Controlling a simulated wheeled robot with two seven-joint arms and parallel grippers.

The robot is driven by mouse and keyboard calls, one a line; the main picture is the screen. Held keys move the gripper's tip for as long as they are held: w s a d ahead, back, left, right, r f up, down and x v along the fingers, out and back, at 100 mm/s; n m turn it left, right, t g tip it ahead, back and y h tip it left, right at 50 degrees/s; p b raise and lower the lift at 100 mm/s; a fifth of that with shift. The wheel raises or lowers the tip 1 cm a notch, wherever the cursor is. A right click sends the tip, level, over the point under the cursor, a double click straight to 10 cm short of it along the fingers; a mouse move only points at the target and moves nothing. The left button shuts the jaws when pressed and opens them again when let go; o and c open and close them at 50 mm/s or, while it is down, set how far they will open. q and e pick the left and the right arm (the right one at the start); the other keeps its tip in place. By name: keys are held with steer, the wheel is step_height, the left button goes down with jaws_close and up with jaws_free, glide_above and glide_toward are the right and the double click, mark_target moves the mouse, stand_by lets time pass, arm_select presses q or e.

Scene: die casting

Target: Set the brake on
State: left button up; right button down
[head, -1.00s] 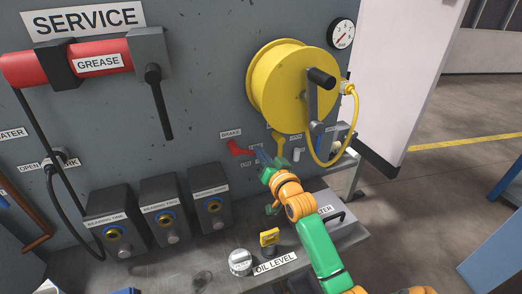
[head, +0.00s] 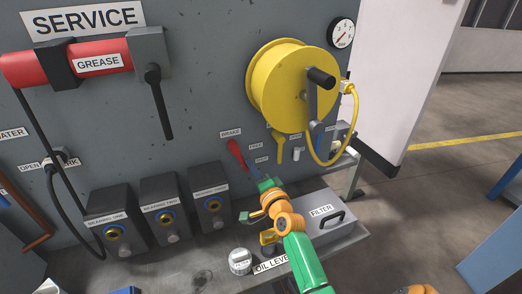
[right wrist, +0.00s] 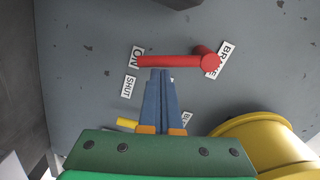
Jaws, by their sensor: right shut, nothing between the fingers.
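The red brake lever (head: 237,153) is on the grey panel under the BRAKE label (head: 231,133); it slants down and right from its pivot. In the right wrist view, the lever (right wrist: 170,61) points from its pivot by the BRAKE label (right wrist: 221,59) to the ON label (right wrist: 135,57), its tip partly over that label. My right gripper (head: 253,168) is shut and empty, just right of the lever's lower end. In the right wrist view its blue fingertips (right wrist: 161,72) lie together right at the lever's side; I cannot tell whether they touch. My left gripper is out of view.
A yellow hose reel (head: 285,85) with a crank stands out above right. A small yellow lever (head: 279,147) is close right of the brake. Bearing boxes (head: 209,200) stand at left. A filter box (head: 322,222) and an oil level cap (head: 240,261) are on the ledge below.

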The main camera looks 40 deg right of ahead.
steer(key=shift+w+a+f+m, duration=0.15)
steer(key=shift+a+m, duration=0.25)
steer(key=shift+m, duration=0.4)
steer(key=shift+w+a+f+m, duration=0.1)
steer(key=shift+a+f+m, duration=0.2)
steer(key=shift+m, duration=0.5)
steer(key=shift+a, duration=0.1)
